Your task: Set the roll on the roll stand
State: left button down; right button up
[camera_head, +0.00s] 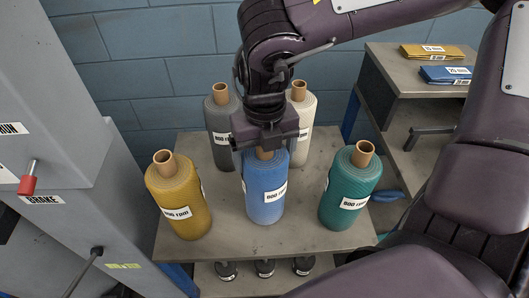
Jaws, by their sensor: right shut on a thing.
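Several rolls stand upright on a grey table. The blue roll (266,192) is at the middle front, with a white label and a brown core at its top. My right gripper (265,150) comes down from above and is shut on the blue roll's top end, partly hiding its core. A yellow roll (178,199) is at its left and a green roll (350,190) at its right. A dark grey roll (221,128) and a white roll (302,122) stand behind. My left gripper is not in view. I cannot pick out the roll stand for certain.
The grey table (305,233) has a lower shelf with several dark round-based items. A grey machine (65,130) with a red-knobbed lever (27,184) and a BRAKE label stands at left. A side bench (400,74) at right holds yellow and blue folded packs. A blue brick wall is behind.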

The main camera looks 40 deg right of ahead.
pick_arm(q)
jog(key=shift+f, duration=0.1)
pick_arm(e)
jog(key=o, duration=1.3)
jog(key=shift+f, duration=0.1)
jog(key=shift+o, duration=1.2)
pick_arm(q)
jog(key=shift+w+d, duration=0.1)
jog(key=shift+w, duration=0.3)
pick_arm(e)
jog(key=shift+r, duration=0.25)
notch_tip(320, 180, up, 11)
jog(key=shift+f+p, duration=0.1)
jog(key=shift+p, duration=0.3)
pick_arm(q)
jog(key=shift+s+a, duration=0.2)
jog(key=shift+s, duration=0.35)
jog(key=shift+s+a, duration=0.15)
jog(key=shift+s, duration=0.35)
pick_arm(e)
jog(key=shift+r, duration=0.5)
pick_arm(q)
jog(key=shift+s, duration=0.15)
